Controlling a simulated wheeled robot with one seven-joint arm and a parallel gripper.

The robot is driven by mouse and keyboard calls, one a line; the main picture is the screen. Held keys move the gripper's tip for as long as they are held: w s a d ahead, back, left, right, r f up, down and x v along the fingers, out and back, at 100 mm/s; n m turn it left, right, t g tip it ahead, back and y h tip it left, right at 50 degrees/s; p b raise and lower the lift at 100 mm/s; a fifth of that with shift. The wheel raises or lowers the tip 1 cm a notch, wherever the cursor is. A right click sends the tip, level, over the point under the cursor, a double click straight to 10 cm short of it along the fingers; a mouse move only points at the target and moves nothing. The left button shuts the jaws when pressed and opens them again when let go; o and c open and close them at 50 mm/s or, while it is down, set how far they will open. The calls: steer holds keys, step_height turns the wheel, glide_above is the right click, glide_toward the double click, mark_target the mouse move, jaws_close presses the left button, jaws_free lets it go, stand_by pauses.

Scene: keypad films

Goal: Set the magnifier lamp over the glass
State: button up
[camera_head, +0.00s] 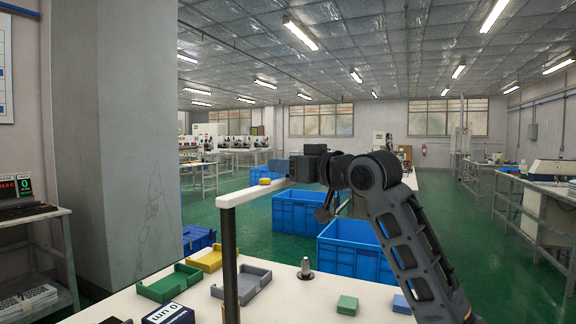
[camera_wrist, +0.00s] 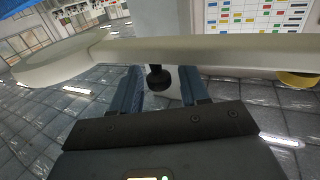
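The magnifier lamp (camera_head: 250,192) is a pale horizontal arm on a dark upright post at the front of the table. In the wrist view, which is upside down, its arm (camera_wrist: 240,48) runs across the picture and ends in a round flat head (camera_wrist: 45,65) at left. A dark knob (camera_wrist: 159,79) stands on the lamp's arm, between the fingers of my gripper (camera_wrist: 160,93). The fingers are open, with a gap on both sides of the knob. In the head view my gripper (camera_head: 298,168) is at the lamp arm's far end. I cannot make out the glass.
On the white table (camera_head: 300,305) are green (camera_head: 168,284), yellow (camera_head: 207,259) and grey (camera_head: 254,283) trays, a metal peg (camera_head: 305,268), a green block (camera_head: 347,305), a blue block (camera_head: 402,304) and a labelled dark box (camera_head: 168,315). Blue crates (camera_head: 350,258) stand beyond.

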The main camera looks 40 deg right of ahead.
jaws_close()
stand_by(0.6)
